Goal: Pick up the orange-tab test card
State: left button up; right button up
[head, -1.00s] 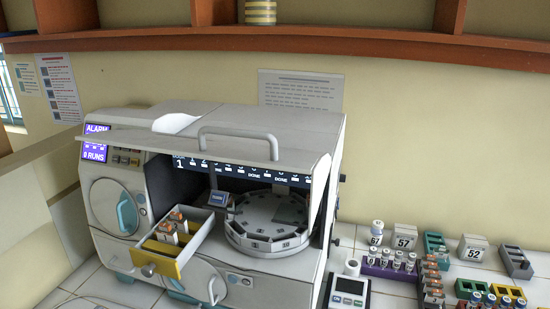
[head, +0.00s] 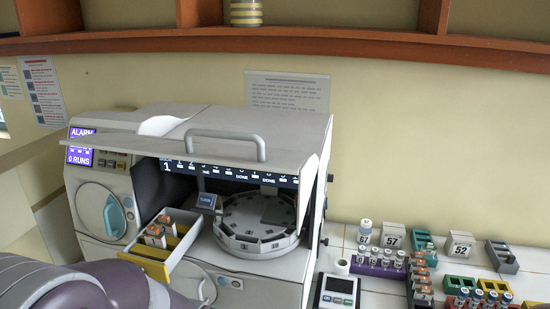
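No single orange-tab test card can be told apart for certain at this size. Several small white pieces with orange-brown tops (head: 156,232) stand in the open drawer of the incubator machine. More orange-topped pieces (head: 421,277) stand in a row on the counter at the right. A purple-and-grey link of my arm comes in at the bottom left, in front of the machine's lower front. Neither gripper shows in the head view.
The incubator machine (head: 225,144) has its lid raised over a round carousel (head: 256,225). A small display device (head: 337,291) stands at its right. A purple rack (head: 377,270), green rack (head: 456,284) and yellow rack (head: 494,285) crowd the right counter.

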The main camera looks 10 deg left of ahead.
aim_at(153, 238)
jog(key=k+l+u, duration=0.15)
jog(key=u, duration=0.3)
jog(key=k+l+u, duration=0.1)
jog(key=u, duration=0.35)
jog(key=k+u, duration=0.25)
jog(key=u, duration=0.2)
